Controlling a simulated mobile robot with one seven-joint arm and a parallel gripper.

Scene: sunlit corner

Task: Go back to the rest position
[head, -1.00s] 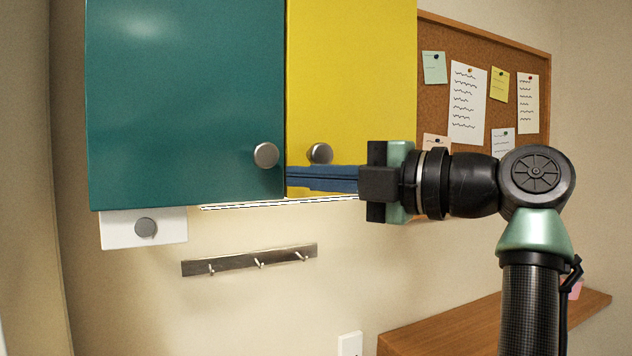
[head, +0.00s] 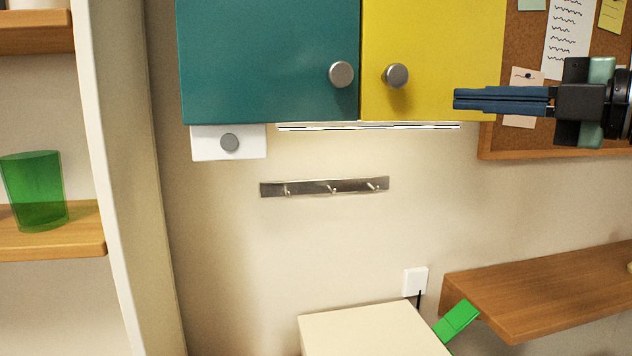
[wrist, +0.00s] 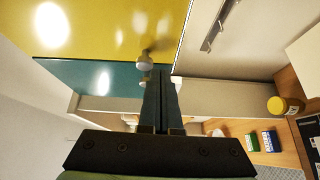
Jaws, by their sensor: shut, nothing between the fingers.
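My gripper (head: 456,99) is at the right in the head view, in front of the lower right part of the yellow cabinet door (head: 432,50). Its blue fingers point left and are shut together with nothing between them. In the wrist view the fingers (wrist: 160,75) also lie side by side, pointing up the picture toward the cabinet doors and knobs. Most of my arm is outside the head view.
A teal cabinet door (head: 270,65) with a round knob adjoins the yellow one; both look closed. Below are a hook rail (head: 325,187) and a white box top (head: 370,330). A wooden shelf (head: 560,285) juts out at right. A green cup (head: 36,190) stands on the left shelf.

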